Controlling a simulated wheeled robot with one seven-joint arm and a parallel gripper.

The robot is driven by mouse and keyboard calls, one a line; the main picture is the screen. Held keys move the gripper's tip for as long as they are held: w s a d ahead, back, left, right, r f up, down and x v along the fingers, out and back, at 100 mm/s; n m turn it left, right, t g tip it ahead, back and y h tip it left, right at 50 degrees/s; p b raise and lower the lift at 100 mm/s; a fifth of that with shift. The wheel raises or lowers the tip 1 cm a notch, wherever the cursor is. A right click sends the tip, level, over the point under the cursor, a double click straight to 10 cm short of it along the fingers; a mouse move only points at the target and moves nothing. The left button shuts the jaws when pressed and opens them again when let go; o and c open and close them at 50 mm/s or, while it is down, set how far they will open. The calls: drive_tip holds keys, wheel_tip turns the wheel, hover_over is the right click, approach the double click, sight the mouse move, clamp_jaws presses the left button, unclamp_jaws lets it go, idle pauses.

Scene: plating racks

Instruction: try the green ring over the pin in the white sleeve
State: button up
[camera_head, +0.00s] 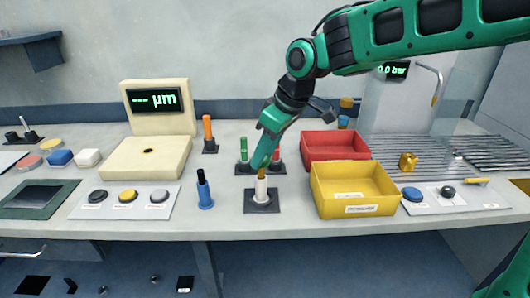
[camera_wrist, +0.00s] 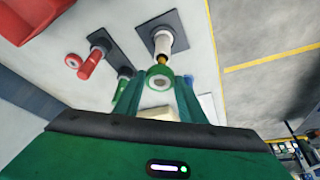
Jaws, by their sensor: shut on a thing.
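My gripper (camera_wrist: 160,92) is shut on the green ring (camera_wrist: 160,78), which sits between the fingertips in the wrist view with its pale hole showing. The white sleeve (camera_head: 262,192) stands upright on a dark square base in the head view, just below my gripper (camera_head: 263,163). It also shows in the wrist view (camera_wrist: 163,42), with a brass-coloured pin (camera_wrist: 158,61) at its end. The pin tip appears at the ring's edge, not through the hole; I cannot tell if they touch.
Pins with green (camera_head: 243,148) and red (camera_head: 276,153) tops stand close behind the sleeve. A yellow bin (camera_head: 357,210) is close on the right, with a red bin (camera_head: 337,137) behind it. A blue holder (camera_head: 205,196) stands to the left. The bench front is clear.

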sight(267, 159)
drive_tip(key=shift+s+f, duration=0.1)
drive_tip(key=shift+f, duration=1.4)
idle(1.2)
drive_tip(key=shift+r, duration=0.1)
idle(0.9)
drive_tip(key=shift+r, duration=3.2)
